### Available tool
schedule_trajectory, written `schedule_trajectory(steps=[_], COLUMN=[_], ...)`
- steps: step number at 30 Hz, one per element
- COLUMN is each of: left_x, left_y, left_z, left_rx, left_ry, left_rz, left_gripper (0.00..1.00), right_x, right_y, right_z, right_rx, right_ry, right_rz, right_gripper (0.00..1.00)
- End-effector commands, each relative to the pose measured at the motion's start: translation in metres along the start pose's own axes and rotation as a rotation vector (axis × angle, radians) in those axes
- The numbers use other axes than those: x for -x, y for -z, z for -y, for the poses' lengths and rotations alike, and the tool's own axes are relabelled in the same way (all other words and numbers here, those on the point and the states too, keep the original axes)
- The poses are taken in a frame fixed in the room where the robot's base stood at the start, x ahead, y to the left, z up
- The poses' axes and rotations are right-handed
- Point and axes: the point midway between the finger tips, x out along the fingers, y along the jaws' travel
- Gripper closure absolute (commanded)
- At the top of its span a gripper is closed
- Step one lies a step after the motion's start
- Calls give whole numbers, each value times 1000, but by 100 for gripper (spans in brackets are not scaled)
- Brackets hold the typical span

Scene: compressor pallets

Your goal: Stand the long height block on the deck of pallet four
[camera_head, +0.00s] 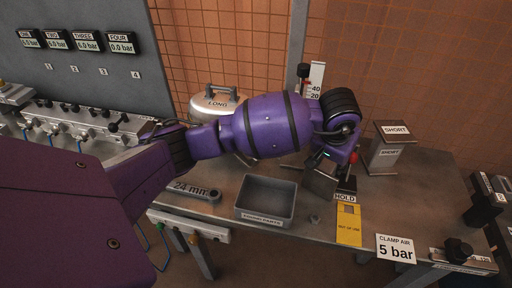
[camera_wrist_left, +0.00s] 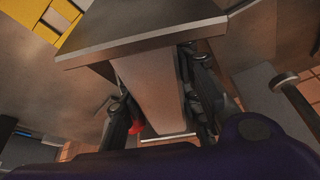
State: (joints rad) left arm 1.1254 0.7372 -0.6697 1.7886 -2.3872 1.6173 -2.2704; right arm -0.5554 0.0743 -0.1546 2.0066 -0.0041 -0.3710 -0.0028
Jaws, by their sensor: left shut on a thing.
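My left gripper (camera_head: 325,172) is at the end of the purple arm, over the bench right of centre. In the left wrist view, its two fingers (camera_wrist_left: 160,100) are shut on the narrow body of a grey metal block (camera_wrist_left: 148,85) with a wide flat end plate. I take this for the long height block; no label shows on it. In the head view the block is mostly hidden by the gripper, so I cannot tell whether it touches the bench. Pallet four cannot be made out; only a FOUR display (camera_head: 122,43) reading 0.0 bar shows. My right gripper is not in view.
A SHORT block (camera_head: 384,155) stands right of the gripper. A grey tray (camera_head: 265,215), a 24 mm wrench (camera_head: 190,190) and a yellow out-of-use tag (camera_head: 349,228) lie near the front.

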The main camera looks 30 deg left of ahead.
Motion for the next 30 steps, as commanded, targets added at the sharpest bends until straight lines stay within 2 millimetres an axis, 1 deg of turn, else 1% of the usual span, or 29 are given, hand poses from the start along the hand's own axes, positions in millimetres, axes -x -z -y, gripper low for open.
schedule_trajectory(steps=[1, 4, 5, 6, 7, 15, 19, 23, 30], left_x=[5, 3, 0, 0, 1, 1, 9, 30, 82], left_y=[6, 5, 2, 2, 2, 2, 4, 4, 4], left_z=[-1, -1, -1, -1, -1, -1, -1, 0, -1], left_rx=[-1, -1, -1, -1, -1, -1, -1, -3, -2], left_ry=[-3, -2, 0, 0, 0, -1, -1, 0, 0], left_rz=[-13, -13, -5, -5, -5, -5, -8, -9, -9], left_gripper=[100, 100, 68, 63, 61, 61, 61, 61, 61], right_x=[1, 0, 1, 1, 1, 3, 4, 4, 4], right_y=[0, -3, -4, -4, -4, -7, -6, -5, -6], right_z=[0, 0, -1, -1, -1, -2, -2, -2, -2], right_rx=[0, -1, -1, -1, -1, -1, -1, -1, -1], right_ry=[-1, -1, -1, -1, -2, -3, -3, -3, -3], right_rz=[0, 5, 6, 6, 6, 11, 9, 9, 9], right_gripper=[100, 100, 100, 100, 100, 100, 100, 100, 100])
